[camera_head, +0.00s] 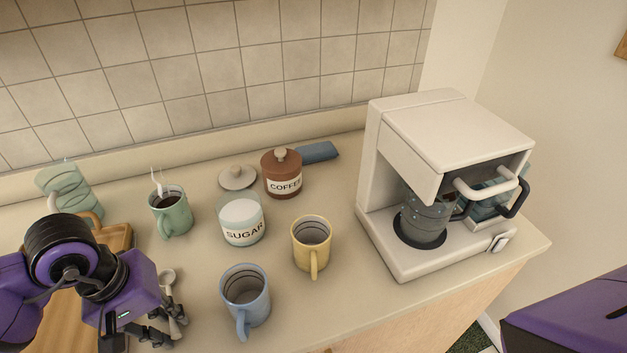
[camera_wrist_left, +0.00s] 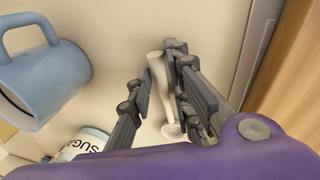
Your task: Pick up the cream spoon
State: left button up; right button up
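The cream spoon (camera_head: 168,281) lies at the counter's front left, just right of the wooden board. In the head view, my left gripper (camera_head: 170,329) is low over the counter at the spoon, and its fingers hide part of it. In the left wrist view, the spoon (camera_wrist_left: 157,66) runs between the two fingers of my left gripper (camera_wrist_left: 160,80), close to the right finger. The fingers are apart, with a gap on the left side of the spoon. Whether the right finger touches it I cannot tell. My right gripper is not in view.
A blue mug (camera_head: 246,297) stands close right of the spoon. Behind are a yellow mug (camera_head: 311,244), a sugar jar (camera_head: 241,221), a green mug (camera_head: 170,213) and a brown coffee jar (camera_head: 282,174). A wooden board (camera_head: 62,318) lies left, and a coffee maker (camera_head: 440,150) stands right.

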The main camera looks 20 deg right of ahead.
pick_arm(q)
grip_shut()
